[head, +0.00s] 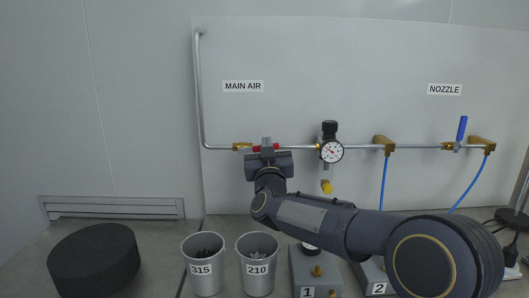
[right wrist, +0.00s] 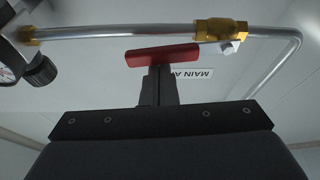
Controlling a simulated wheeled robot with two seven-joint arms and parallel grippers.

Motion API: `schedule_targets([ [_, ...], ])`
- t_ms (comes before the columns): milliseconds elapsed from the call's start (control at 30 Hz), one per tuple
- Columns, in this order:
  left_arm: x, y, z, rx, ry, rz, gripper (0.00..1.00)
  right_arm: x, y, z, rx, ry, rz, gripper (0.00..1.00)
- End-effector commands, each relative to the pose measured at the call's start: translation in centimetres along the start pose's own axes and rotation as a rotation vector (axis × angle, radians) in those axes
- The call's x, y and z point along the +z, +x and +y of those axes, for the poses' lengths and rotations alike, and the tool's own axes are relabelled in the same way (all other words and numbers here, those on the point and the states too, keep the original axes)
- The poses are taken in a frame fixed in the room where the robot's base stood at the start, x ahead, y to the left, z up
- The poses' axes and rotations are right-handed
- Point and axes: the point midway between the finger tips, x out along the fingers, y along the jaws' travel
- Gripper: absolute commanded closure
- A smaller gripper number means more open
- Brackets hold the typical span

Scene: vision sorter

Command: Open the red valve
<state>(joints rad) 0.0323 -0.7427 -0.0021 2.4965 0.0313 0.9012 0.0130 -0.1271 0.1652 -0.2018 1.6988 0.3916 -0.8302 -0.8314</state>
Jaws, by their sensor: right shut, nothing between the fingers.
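The red valve handle (head: 276,148) is on the pipe below the MAIN AIR label, just right of a brass fitting (head: 241,147). It lies about along the pipe, partly hidden behind my right gripper (head: 267,143). In the right wrist view the red handle (right wrist: 162,54) shows as a bar slightly tilted to the pipe, near the brass valve body (right wrist: 220,29). My right gripper (right wrist: 161,72) has its fingers together and empty, with the tips at the middle of the handle. I cannot tell whether they touch it. My left gripper is not in view.
A pressure gauge with a black regulator knob (head: 330,128) is close to the right of my gripper. A blue-handled nozzle valve (head: 461,129) is farther right. Metal cups 315 (head: 201,270) and 210 (head: 258,270) and a black round block (head: 94,262) stand below.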

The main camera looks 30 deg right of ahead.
Motion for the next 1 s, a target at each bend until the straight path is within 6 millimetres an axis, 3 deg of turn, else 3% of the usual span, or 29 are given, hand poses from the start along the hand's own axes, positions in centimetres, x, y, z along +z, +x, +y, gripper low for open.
schedule_targets([
  [367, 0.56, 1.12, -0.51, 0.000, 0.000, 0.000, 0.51, 0.84, -0.29, 0.09, 0.038, 0.110, -0.001, 1.00],
  [867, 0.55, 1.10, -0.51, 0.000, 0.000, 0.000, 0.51, 0.80, -0.26, 0.12, 0.040, 0.116, -0.001, 1.00],
  [1000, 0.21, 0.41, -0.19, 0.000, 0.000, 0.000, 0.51, -0.12, 0.30, 0.55, 0.041, 0.116, 0.000, 1.00],
])
